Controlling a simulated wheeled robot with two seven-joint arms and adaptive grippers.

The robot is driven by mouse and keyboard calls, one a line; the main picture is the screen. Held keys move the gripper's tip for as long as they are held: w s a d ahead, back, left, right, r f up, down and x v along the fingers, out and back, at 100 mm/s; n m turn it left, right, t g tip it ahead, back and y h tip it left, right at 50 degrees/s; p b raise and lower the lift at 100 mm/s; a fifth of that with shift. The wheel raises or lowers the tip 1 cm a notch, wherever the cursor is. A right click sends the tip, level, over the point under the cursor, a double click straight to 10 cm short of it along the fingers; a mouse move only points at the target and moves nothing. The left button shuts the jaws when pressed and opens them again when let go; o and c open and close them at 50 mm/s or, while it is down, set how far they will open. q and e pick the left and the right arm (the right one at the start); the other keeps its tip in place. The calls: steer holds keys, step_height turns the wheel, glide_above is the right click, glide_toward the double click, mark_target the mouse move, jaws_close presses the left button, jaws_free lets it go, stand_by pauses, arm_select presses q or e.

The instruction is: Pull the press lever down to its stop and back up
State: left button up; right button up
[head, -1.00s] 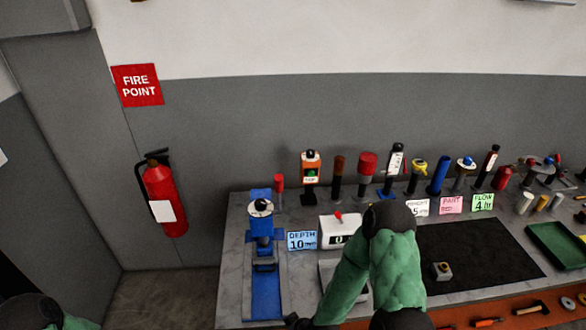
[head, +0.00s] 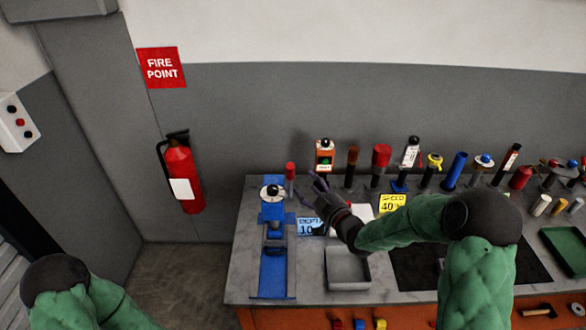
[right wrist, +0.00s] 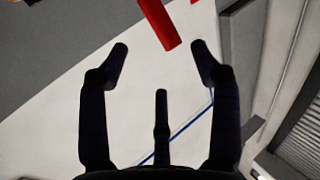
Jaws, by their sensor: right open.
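The blue press (head: 272,285) stands at the left end of the bench. Its lever has a red grip (head: 290,170), which stands up at the press's right side. My right gripper (head: 308,186) is open and empty, just right of the lever, with its fingers pointing toward it. In the right wrist view the red grip (right wrist: 157,22) shows past the fingertips (right wrist: 160,52), roughly in line with the gap between them and apart from them. My left gripper is out of view; only part of my left arm shows at the lower left.
A grey tray (head: 347,284) lies right of the press, below my right forearm. A blue depth card (head: 311,227) and a yellow speed card (head: 391,203) stand nearby. Several upright tools line the back of the bench. A fire extinguisher (head: 182,178) hangs left of the bench.

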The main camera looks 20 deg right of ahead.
mark_target(292, 169)
steer(key=p+x, duration=0.1)
steer(key=x, duration=0.9)
steer(key=shift+f+p, duration=0.15)
steer(key=shift+p, duration=0.25)
jaws_close()
